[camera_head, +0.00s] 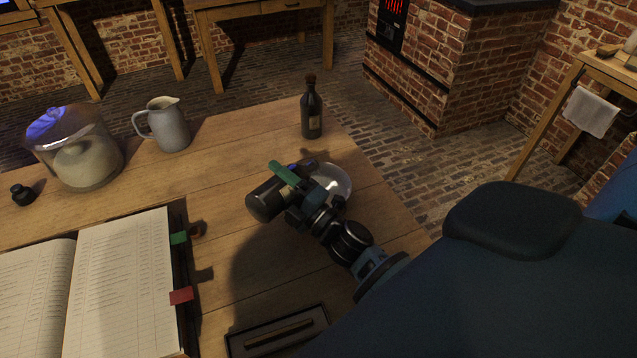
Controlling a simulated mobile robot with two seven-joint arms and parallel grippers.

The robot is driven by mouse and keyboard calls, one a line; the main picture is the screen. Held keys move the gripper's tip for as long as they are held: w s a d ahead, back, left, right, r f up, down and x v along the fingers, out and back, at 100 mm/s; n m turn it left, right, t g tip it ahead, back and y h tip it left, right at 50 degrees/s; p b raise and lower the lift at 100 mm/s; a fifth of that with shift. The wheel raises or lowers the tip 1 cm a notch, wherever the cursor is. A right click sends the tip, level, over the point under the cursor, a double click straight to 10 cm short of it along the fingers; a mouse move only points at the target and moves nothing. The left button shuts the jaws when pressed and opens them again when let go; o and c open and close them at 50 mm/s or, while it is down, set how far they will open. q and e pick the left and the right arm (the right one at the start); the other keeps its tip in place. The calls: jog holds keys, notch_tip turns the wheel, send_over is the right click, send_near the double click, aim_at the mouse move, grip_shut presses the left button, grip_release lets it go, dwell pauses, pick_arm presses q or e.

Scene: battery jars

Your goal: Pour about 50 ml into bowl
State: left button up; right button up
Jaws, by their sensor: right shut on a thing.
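My right gripper (292,188) is shut on a dark bottle (267,201) with a pale label edge. The bottle is tipped well over, almost lying flat, above the table. Its base end points left and its other end goes behind my gripper toward the bowl. The pale, shiny bowl (339,184) stands on the table just right of my gripper and is partly hidden by it. The bottle's mouth is hidden, so I cannot tell whether liquid is flowing or how much is in the bowl. My left gripper is not in view.
A dark stoppered bottle (311,112) stands behind the bowl. A grey jug (169,126) and a lidded glass jar (88,160) stand at back left, with a small black object (22,195). An open book (120,280) and a dark tray (240,344) lie in front.

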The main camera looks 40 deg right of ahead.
aim_at(268, 203)
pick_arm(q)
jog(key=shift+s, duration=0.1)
pick_arm(e)
jog(key=shift+s+a, duration=0.1)
jog(key=shift+a, duration=0.1)
jog(key=shift+s+a, duration=0.45)
jog(key=shift+a, duration=0.25)
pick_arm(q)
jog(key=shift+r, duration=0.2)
pick_arm(e)
jog(key=shift+m, duration=0.4)
dwell(0.6)
jog(key=f+n+b, duration=0.1)
jog(key=f+n+y+b, duration=0.1)
jog(key=f+n+b, duration=0.1)
jog(key=shift+s+a+n, duration=0.2)
jog(key=shift+a+n, duration=0.1)
jog(key=shift+a, duration=0.05)
jog(key=shift+r+n+y+b, duration=0.35)
jog(key=shift+n+y+b, duration=0.05)
jog(key=shift+n, duration=0.4)
jog(key=shift+r, duration=0.3)
jog(key=shift+s+a+f+n+g+y+b, duration=0.15)
jog(key=shift+a+n+g+y+b, duration=0.3)
jog(key=shift+n, duration=0.75)
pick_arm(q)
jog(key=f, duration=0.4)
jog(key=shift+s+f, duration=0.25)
pick_arm(e)
jog(key=shift+a, duration=0.1)
